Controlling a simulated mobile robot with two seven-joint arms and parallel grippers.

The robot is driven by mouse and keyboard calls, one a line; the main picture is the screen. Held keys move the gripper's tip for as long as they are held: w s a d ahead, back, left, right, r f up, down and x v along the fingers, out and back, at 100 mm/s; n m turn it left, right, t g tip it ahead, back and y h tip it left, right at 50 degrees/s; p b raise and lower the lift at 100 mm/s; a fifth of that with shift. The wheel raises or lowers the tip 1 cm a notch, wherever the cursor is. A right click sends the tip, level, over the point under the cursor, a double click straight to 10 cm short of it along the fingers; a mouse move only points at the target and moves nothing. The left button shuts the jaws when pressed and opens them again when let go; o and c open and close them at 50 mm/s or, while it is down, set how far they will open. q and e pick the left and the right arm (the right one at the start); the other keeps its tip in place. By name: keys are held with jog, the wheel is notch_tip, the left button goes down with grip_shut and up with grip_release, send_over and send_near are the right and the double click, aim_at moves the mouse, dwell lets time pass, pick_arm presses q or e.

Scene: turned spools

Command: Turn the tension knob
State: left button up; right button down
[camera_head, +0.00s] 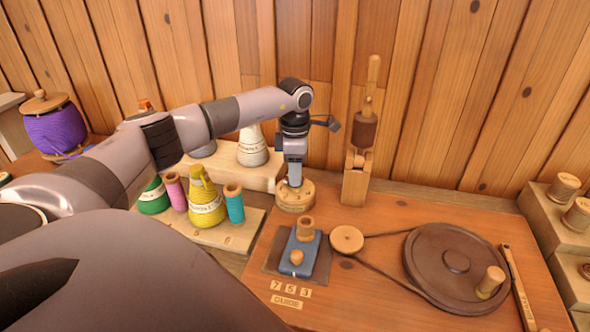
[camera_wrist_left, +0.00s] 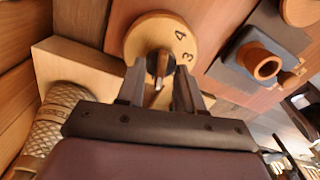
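The tension knob is a round wooden dial (camera_head: 295,196) at the back of the bench, left of the upright wooden post. In the left wrist view its face (camera_wrist_left: 150,28) shows the numbers 4 and 3, and a dark centre grip with a narrow wooden pointer (camera_wrist_left: 161,66). My left gripper (camera_head: 294,180) points down just above the dial. In the left wrist view its two fingers (camera_wrist_left: 160,74) are apart, one on each side of the grip, with gaps visible. The head view hides the dial's centre. My right gripper is not in view.
A blue block with wooden pegs (camera_head: 306,252) stands in front of the dial. A small pulley (camera_head: 347,239) is belted to a large brown wheel (camera_head: 440,248). Yarn cones, including a yellow one (camera_head: 206,205), stand left. A wooden post (camera_head: 356,180) rises close right.

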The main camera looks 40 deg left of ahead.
pick_arm(q)
jog(key=shift+r+b, duration=0.35)
jog(key=shift+r, duration=3.25)
